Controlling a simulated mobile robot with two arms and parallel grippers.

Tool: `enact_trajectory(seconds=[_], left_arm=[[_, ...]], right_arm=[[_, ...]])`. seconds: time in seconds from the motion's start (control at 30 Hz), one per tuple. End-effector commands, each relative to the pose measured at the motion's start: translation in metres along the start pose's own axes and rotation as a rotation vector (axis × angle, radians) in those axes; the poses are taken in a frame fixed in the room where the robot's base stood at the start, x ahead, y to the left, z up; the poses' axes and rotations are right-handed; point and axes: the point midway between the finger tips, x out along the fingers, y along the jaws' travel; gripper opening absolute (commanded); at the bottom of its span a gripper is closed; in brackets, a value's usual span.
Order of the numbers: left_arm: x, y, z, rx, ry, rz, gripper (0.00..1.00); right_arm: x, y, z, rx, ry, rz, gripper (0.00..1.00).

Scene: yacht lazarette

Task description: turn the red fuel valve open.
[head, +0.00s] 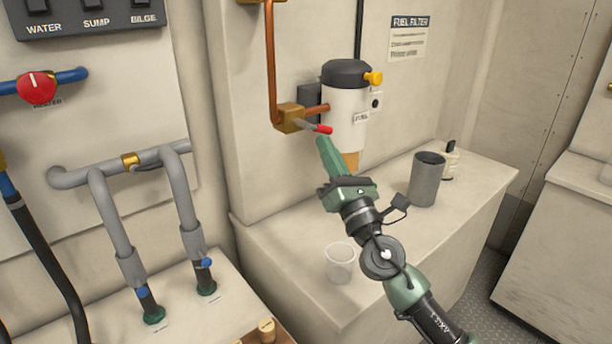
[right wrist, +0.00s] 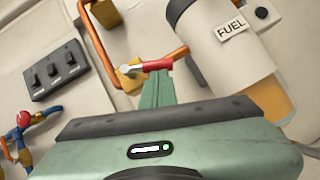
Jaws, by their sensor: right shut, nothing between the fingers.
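The fuel valve is a brass block (head: 289,118) on a copper pipe, with a grey lever that ends in a red grip (head: 325,129). The lever points right and slightly down, in front of the white fuel filter (head: 345,112). In the right wrist view the red grip (right wrist: 158,65) lies just beyond the fingertips, with the brass block (right wrist: 130,76) to its left. My right gripper (head: 321,140) is shut and empty, its green fingertips just below the red grip. I cannot tell whether they touch it. My left gripper is not in view.
A clear cup (head: 341,262), a grey canister (head: 426,180) and a small bottle (head: 449,160) stand on the counter below. A red round knob (head: 37,88) sits on a blue pipe at left. Grey pipes (head: 105,168) run along the left wall.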

Motion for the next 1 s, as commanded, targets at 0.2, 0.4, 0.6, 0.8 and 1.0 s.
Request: enact_trajectory(seconds=[0.2, 0.4, 0.6, 0.8, 1.0], left_arm=[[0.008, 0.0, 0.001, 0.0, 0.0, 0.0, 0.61], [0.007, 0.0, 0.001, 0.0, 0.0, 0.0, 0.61], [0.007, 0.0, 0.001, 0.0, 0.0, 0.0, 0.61], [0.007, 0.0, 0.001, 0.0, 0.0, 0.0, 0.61], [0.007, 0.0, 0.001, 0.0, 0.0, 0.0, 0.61]], right_arm=[[0.005, -0.004, 0.008, 0.009, -0.002, -0.003, 0.0], [0.009, -0.007, 0.013, 0.01, -0.001, -0.005, 0.0], [0.01, -0.008, 0.015, 0.011, -0.001, -0.006, 0.0], [0.011, -0.009, 0.017, 0.011, -0.002, -0.006, 0.0], [0.012, -0.009, 0.018, 0.011, -0.004, -0.007, 0.0]])
